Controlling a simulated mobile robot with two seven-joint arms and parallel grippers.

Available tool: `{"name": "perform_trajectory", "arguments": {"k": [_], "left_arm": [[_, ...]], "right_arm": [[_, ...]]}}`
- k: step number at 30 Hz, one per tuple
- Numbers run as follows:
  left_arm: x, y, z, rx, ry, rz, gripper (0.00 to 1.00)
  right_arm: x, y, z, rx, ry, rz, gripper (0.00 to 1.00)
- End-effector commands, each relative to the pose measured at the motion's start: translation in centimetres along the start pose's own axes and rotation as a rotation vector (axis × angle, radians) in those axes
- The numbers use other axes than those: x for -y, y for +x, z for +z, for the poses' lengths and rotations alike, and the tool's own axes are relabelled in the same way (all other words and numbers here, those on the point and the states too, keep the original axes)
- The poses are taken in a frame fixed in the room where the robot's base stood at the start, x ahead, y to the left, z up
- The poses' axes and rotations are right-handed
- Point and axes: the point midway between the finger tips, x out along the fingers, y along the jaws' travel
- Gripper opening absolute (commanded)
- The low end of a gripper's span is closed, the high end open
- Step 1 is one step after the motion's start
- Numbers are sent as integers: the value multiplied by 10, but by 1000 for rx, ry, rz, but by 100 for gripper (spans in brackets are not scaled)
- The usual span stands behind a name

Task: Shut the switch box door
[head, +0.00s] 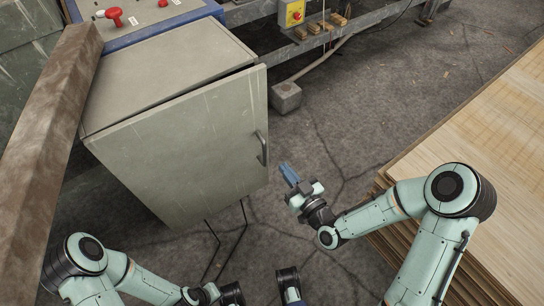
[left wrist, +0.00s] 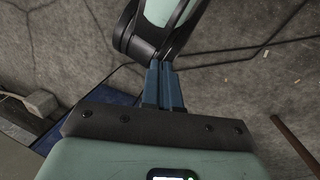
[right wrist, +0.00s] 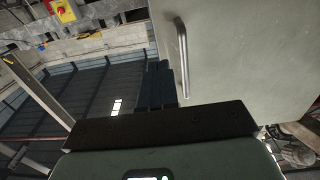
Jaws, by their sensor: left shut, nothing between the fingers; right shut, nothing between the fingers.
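The grey-green switch box (head: 150,72) stands at left centre in the head view. Its door (head: 180,150) is ajar, with a dark gap along the top that widens to the right. The door's bar handle (head: 262,148) is near its right edge. My right gripper (head: 284,168) is shut and empty, just right of the door below the handle, apparently not touching. The right wrist view shows the door (right wrist: 240,55) and handle (right wrist: 182,58) just beyond the blue fingers. My left gripper (left wrist: 161,65) is shut and empty, with one of my arm links beyond it.
A brown beam (head: 50,140) runs along the box's left side. A stack of veneer sheets (head: 480,150) is on the right. A small concrete block (head: 286,97) lies behind the door's right edge. Cracked floor between box and stack is mostly clear.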

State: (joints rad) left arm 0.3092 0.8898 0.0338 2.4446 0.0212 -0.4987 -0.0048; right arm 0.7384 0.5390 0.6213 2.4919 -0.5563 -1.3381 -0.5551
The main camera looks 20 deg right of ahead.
Motion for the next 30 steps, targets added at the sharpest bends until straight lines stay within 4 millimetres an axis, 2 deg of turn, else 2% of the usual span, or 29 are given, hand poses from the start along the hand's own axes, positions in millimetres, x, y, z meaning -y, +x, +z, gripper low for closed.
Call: {"name": "perform_trajectory", "arguments": {"k": [3,10,15,26,30], "left_arm": [[0,-1,-1,-3,0,0,0],[1,3,-7,-20,-1,-1,0],[2,4,-9,-26,-2,-1,0],[2,4,-10,-27,-2,-1,0],[5,12,-18,-49,-4,-3,0]], "right_arm": [[1,27,-4,-7,2,-1,0],[1,62,-4,-4,1,-1,0],[0,73,-4,-4,1,0,0],[0,75,-4,-3,0,-2,0],[0,90,-3,-9,-2,-39,0]]}}
